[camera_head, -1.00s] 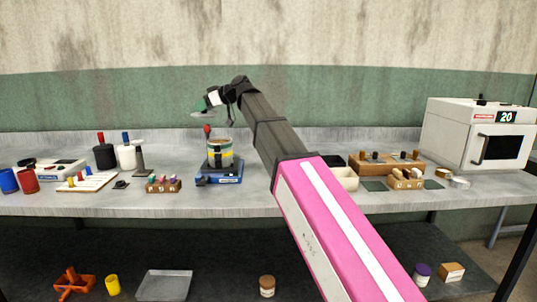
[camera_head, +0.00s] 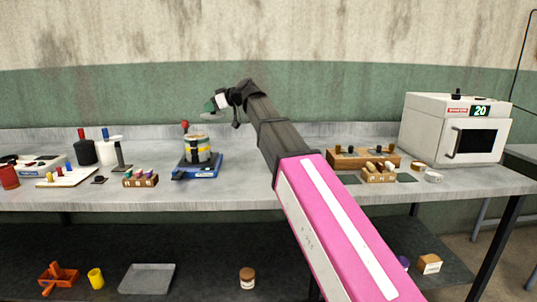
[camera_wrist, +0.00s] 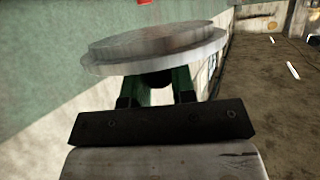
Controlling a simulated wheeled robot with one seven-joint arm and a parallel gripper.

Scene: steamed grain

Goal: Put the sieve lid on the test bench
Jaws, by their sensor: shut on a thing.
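The sieve lid (camera_wrist: 155,48) is a round grey metal disc with a stepped rim, close up in the wrist view. My gripper (camera_wrist: 157,85) has green fingers shut on it from below in that view. In the head view the lid (camera_head: 214,115) is small, held level in the air above the bench, right of and above the sieve stack (camera_head: 197,149). The stack stands on a blue shaker base (camera_head: 205,172). The test bench (camera_head: 235,185) is a long grey metal table. My gripper also shows in the head view (camera_head: 212,106).
A white oven (camera_head: 425,125) marked 20 stands at the right end. A wooden block rack (camera_head: 350,161) and a small vial rack (camera_head: 379,175) are left of it. Bottles and another vial rack (camera_head: 140,179) stand left. Bare bench lies right of the blue base.

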